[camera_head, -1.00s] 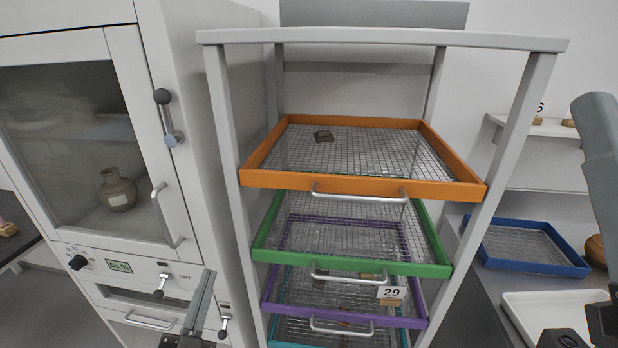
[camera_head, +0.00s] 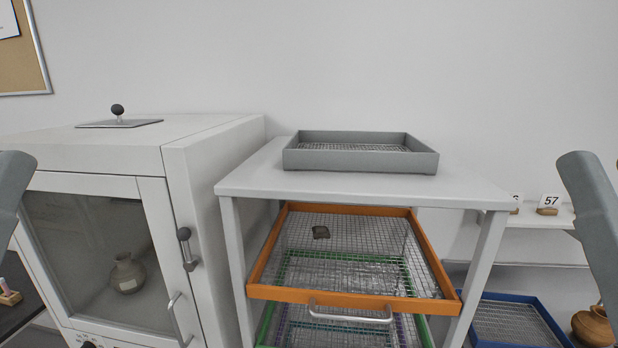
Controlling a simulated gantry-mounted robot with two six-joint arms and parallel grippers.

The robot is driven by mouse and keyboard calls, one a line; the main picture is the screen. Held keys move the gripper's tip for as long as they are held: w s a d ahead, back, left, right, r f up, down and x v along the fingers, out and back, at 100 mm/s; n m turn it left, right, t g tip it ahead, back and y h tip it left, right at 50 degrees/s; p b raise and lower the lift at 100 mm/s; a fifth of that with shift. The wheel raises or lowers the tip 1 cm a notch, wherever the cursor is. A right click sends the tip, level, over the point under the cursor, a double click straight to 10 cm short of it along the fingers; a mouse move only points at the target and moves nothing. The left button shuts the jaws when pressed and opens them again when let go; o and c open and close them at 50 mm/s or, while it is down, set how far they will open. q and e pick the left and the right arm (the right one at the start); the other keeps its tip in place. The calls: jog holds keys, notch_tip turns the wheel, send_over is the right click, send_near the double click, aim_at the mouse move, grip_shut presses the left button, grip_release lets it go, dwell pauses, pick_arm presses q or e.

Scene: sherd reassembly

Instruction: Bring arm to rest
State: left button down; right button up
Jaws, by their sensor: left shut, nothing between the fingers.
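My left arm shows only as a grey link at the left edge of the head view, and its gripper fingers are not visible. My right arm shows as a matching grey link at the right edge, with its gripper also out of the picture. A dark sherd lies on the mesh of the orange-framed tray (camera_head: 285,293), near the back left. No gripper is near the sherd (camera_head: 321,232).
A white rack (camera_head: 480,195) holds the orange tray, with a green one (camera_head: 263,325) and others below. A grey mesh tray (camera_head: 360,159) sits on top. A cabinet (camera_head: 150,200) with a vase (camera_head: 127,274) inside stands left. A blue tray (camera_head: 545,318) is at lower right.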

notch_tip(320, 180, up, 26)
jog(key=p, duration=2.2)
